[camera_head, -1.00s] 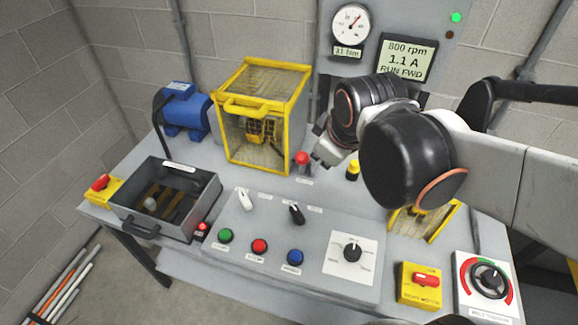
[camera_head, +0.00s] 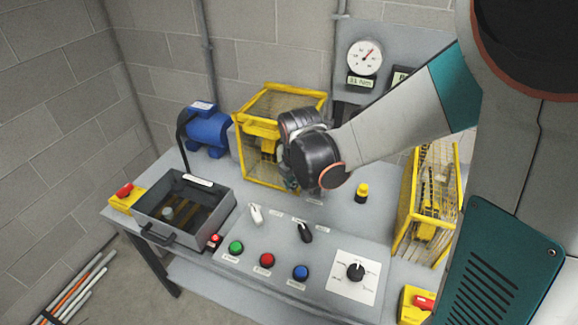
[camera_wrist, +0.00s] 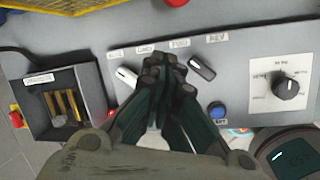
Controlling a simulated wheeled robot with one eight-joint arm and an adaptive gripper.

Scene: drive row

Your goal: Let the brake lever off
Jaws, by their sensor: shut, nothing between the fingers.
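I cannot tell from the labels which control is the brake lever. A white toggle lever (camera_head: 256,213) and a black one (camera_head: 304,231) stand on the sloped panel (camera_head: 330,255); they also show in the wrist view, white (camera_wrist: 127,77) and black (camera_wrist: 202,68). A red knob (camera_wrist: 176,2) is cut off at the wrist view's top edge and hidden by my wrist in the head view. A yellow-topped knob (camera_head: 362,192) stands behind the panel. My gripper (camera_wrist: 165,62) is shut and empty, appearing between the two toggles in the wrist view; contact cannot be told.
A yellow cage (camera_head: 265,140) and blue motor (camera_head: 206,130) stand behind. An open grey box (camera_head: 228,207) is at left. Green (camera_head: 236,247), red (camera_head: 267,260) and blue (camera_head: 301,272) buttons and a black rotary knob (camera_head: 355,271) are on the panel. Another yellow cage (camera_head: 458,190) stands right.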

